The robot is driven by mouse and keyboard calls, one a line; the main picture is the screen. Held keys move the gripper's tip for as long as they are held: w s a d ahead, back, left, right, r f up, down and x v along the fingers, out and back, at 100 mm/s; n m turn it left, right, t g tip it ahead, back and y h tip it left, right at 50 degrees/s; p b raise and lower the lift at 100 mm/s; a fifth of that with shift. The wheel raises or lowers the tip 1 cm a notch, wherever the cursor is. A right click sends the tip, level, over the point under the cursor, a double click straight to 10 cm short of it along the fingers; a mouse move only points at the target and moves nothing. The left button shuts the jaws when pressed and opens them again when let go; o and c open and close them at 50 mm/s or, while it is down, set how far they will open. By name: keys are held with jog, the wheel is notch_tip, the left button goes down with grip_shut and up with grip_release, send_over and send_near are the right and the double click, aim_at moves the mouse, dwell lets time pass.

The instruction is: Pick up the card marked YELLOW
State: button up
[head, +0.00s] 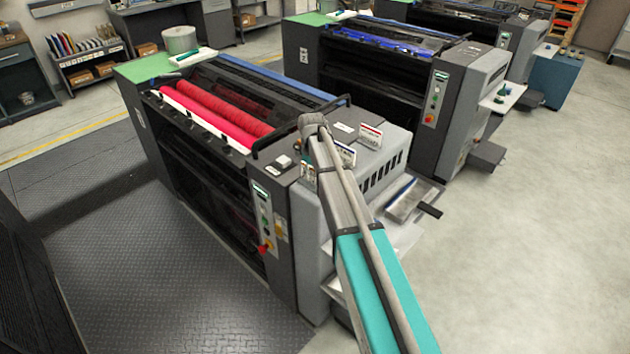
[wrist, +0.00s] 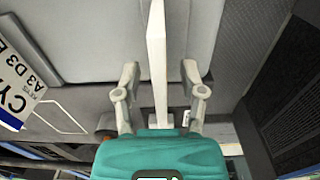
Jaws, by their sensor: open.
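No readable YELLOW marking shows in either view. In the wrist view my gripper (wrist: 160,70) is open. A narrow white strip (wrist: 157,45), perhaps a card seen edge-on, stands between its two fingers, with a gap on both sides; any print on it is hidden. Left of the fingers is a white card with a blue band (wrist: 18,88), its print starting with "CY". In the head view this blue-banded card (head: 345,154) stands on the near press beside my arm. A white card with a red band (head: 369,136) stands farther back. My arm hides the gripper there.
The near press (head: 378,163) has red rollers (head: 210,112) and a control panel with a red button (head: 264,248). A small white block (head: 284,161) lies on its top. A second press (head: 400,70) with blue rollers stands behind. Floor at the right is clear.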

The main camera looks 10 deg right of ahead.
dwell(0.4)
grip_shut()
